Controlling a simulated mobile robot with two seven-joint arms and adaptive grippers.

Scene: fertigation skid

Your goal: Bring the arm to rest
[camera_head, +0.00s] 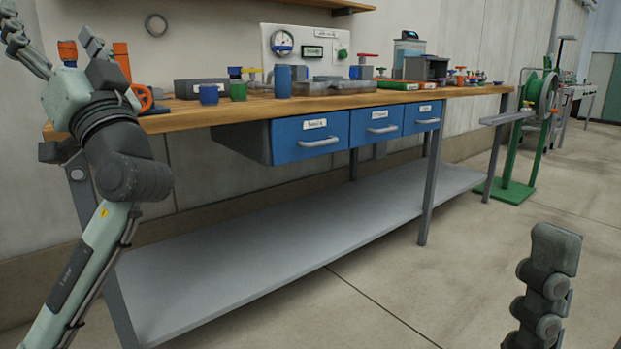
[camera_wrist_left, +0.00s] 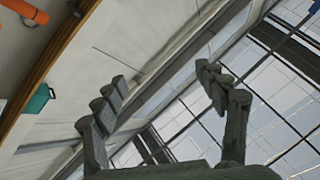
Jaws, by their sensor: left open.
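My left gripper (camera_head: 48,24) is at the upper left of the head view, raised above the left end of the workbench with its fingers pointing up. Its fingers are spread, and nothing shows between them. In the left wrist view the gripper (camera_wrist_left: 161,76) is also open and empty, with wall and a glazed area behind it. Part of my right gripper (camera_head: 548,285) shows at the lower right of the head view, in front of bare floor. Only one jointed finger is clear, so its opening cannot be told.
Orange fittings (camera_head: 122,62) stand close behind my left wrist. Blue drawers (camera_head: 310,137) hang below the top. A green hose reel (camera_head: 541,95) stands at the right. The front floor is clear.

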